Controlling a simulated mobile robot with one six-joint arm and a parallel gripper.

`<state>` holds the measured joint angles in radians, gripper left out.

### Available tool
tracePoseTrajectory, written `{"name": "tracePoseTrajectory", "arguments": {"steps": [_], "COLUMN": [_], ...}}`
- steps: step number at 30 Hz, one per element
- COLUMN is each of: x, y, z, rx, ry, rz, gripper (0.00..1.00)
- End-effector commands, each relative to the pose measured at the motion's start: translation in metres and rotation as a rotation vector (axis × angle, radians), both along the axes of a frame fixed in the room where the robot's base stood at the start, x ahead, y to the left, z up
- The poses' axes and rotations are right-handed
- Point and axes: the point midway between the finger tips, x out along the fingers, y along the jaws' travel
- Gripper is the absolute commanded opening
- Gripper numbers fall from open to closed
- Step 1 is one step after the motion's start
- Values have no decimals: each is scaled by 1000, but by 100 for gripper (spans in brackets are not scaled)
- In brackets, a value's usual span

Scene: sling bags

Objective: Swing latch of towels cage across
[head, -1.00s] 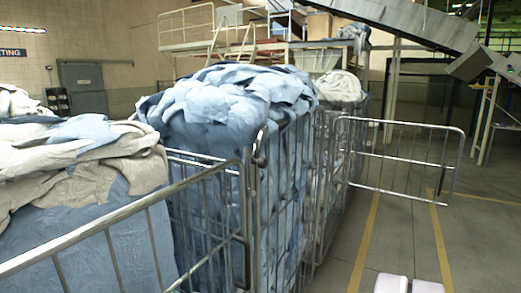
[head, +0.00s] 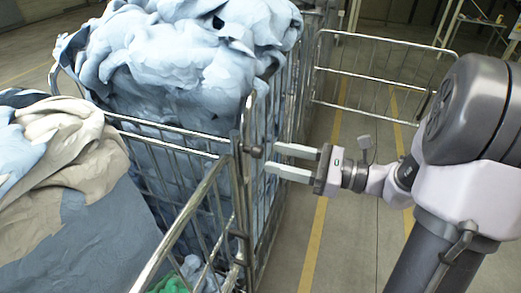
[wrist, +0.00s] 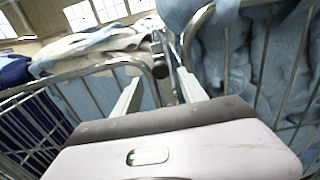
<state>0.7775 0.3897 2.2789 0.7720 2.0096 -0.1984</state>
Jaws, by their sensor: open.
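My gripper (head: 272,158) reaches in from the right in the head view, its two pale fingers open and pointing left at the cage corner. The latch (head: 256,152), a small dark knob on the metal corner post, sits at or just beyond the fingertips. In the wrist view the dark latch knob (wrist: 161,70) shows between the two fingers (wrist: 158,95), with no clear contact. The wire cage (head: 262,215) behind it holds a tall heap of pale blue towels (head: 180,60). Exact depth between fingers and latch is hard to tell.
A nearer cage (head: 195,200) with beige and blue cloth (head: 70,140) adjoins at the left. A barred metal gate (head: 375,75) stands out behind my arm. The floor (head: 340,235) with yellow lines is clear right of the cages.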

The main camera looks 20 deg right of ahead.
Motion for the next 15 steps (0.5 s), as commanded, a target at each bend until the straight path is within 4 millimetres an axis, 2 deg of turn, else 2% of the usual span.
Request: {"name": "tracePoseTrajectory", "arguments": {"steps": [3, 6, 15], "x": [14, 22, 28], "y": [21, 32, 39], "z": [1, 1, 0], "rx": [0, -1, -1], "ry": [1, 1, 1], "rz": [5, 3, 0], "gripper": [49, 49, 49]}}
